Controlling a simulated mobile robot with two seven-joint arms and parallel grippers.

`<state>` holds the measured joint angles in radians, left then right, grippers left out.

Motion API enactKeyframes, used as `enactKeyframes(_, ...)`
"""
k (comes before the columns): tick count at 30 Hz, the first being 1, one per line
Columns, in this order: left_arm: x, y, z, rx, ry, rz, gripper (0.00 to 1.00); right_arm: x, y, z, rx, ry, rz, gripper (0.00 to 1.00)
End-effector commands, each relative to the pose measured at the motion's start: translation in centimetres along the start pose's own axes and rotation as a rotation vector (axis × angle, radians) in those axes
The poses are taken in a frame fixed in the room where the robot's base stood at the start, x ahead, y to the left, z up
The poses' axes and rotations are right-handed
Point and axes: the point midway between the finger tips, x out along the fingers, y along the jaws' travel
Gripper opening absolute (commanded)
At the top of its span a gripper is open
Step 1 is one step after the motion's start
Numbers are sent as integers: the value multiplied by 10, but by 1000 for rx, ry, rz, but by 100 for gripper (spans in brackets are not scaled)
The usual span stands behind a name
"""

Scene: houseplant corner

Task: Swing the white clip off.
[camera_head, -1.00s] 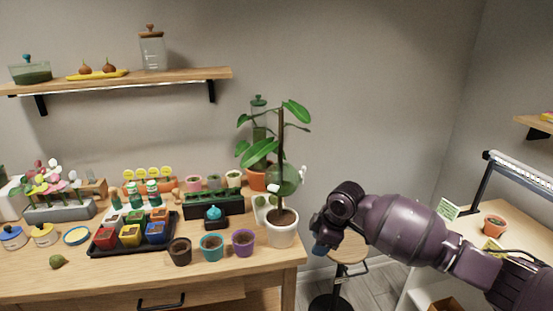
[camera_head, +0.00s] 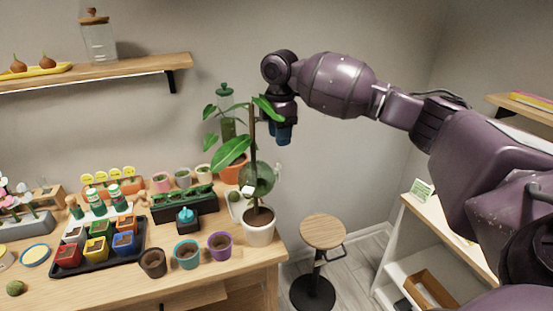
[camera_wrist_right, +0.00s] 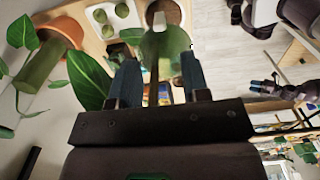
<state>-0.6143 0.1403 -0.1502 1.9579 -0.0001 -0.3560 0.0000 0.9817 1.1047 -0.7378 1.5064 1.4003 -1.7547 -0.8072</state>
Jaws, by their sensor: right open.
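The tall plant stands in a white pot (camera_head: 259,228) at the table's right end, its brown stem (camera_head: 254,130) upright. In the right wrist view a pale piece (camera_wrist_right: 159,20) shows on the stem. My right gripper (camera_head: 283,138) is open and empty, just right of the upper stem. Its fingers (camera_wrist_right: 159,62) frame the stem. My left gripper (camera_wrist_right: 262,84) appears small at the right wrist view's edge.
Leaves (camera_wrist_right: 88,80) hang close to the right gripper. Small pots, such as a purple one (camera_head: 219,246), stand at left. A stool (camera_head: 323,232) is at right.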

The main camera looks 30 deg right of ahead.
Motion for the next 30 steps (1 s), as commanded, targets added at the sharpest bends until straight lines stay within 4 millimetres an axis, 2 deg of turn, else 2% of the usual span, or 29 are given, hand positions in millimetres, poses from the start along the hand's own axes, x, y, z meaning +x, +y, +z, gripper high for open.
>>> enactKeyframes(9, -4, 0, -4, 0, -2, 0, 43, 54, 0, -1, -1, 0, -1, 43)
enactKeyframes(15, -5, -1, -4, 0, -4, 0, 43, 76, 0, 0, 0, 0, -1, 43)
enactKeyframes(28, -6, -1, -3, -1, -7, 0, 43, 84, 0, -1, 0, 1, 2, 43)
enactKeyframes(30, -6, -1, -2, -1, -7, 0, 43, 83, 0, -1, 0, 1, 2, 32)
